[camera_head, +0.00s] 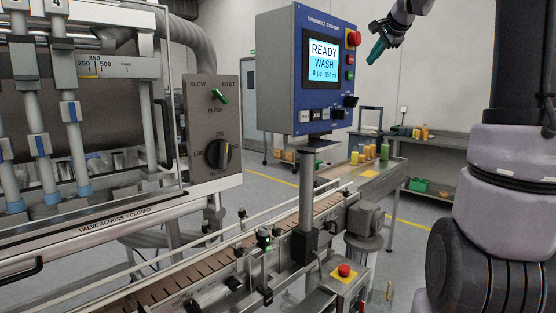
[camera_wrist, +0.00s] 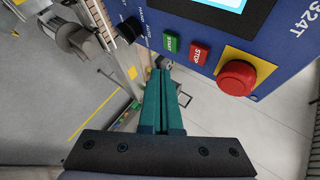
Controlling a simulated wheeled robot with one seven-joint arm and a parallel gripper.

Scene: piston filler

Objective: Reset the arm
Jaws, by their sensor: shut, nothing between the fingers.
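My gripper (camera_head: 376,51) is raised at the upper right in the head view, to the right of the blue control panel and apart from it in that picture. Its teal fingers also show in the wrist view (camera_wrist: 161,75), shut together with nothing held. The control panel (camera_head: 299,100) stands on a post, and its screen reads READY, WASH. In the wrist view the panel's face (camera_wrist: 190,22) fills the upper right, with a green START button (camera_wrist: 173,43), a red STOP button (camera_wrist: 199,52) and a red mushroom button (camera_wrist: 237,78) on a yellow plate.
The filling machine with its selector box (camera_head: 213,130) stands at the left. A conveyor (camera_head: 190,265) runs below the panel, with a red button box (camera_head: 344,272) beside it. Several coloured bottles (camera_head: 370,152) stand farther back. A grey bench (camera_head: 440,138) is behind at the right.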

